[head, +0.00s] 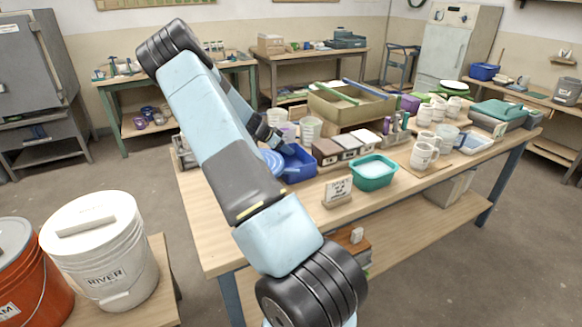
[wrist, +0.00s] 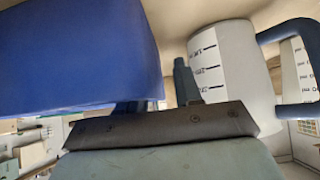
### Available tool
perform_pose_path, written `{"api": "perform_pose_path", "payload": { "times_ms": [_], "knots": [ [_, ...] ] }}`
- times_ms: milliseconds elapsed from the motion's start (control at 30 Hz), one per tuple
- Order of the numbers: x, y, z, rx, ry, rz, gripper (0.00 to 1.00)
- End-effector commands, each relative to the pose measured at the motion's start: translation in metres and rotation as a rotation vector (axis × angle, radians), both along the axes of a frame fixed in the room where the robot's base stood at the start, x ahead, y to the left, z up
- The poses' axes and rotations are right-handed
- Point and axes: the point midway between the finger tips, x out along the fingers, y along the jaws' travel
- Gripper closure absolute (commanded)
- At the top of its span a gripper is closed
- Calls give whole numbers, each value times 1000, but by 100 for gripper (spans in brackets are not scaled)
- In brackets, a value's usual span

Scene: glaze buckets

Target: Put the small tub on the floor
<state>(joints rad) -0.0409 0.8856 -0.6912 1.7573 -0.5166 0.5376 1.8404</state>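A blue tub (head: 300,166) stands on the wooden worktable (head: 215,228), near its left end. A teal tub (head: 373,180) with pale contents stands further right; the frames do not settle which one is the small tub. My gripper (head: 280,146) is at the blue tub's back left edge, partly hidden by my arm. In the wrist view a large blue wall (wrist: 75,50), which looks like the blue tub, fills the upper left and covers one finger of my gripper (wrist: 158,95). The other finger stands clear beside it. I cannot tell whether the fingers press on the wall.
A white container with dark marks (wrist: 222,65) is close on the right in the wrist view. Glaze blocks (head: 345,148), a small sign (head: 338,190) and mugs (head: 424,155) crowd the table. A white bucket (head: 100,250) stands left. Grey floor (head: 490,265) is open at right.

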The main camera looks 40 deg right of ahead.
Motion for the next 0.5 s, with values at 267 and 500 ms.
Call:
{"api": "perform_pose_path", "payload": {
  "times_ms": [267,500],
  "knots": [
    [0,0,0,0,0,0,92],
    [0,0,0,0,0,0,100]
  ]
}}
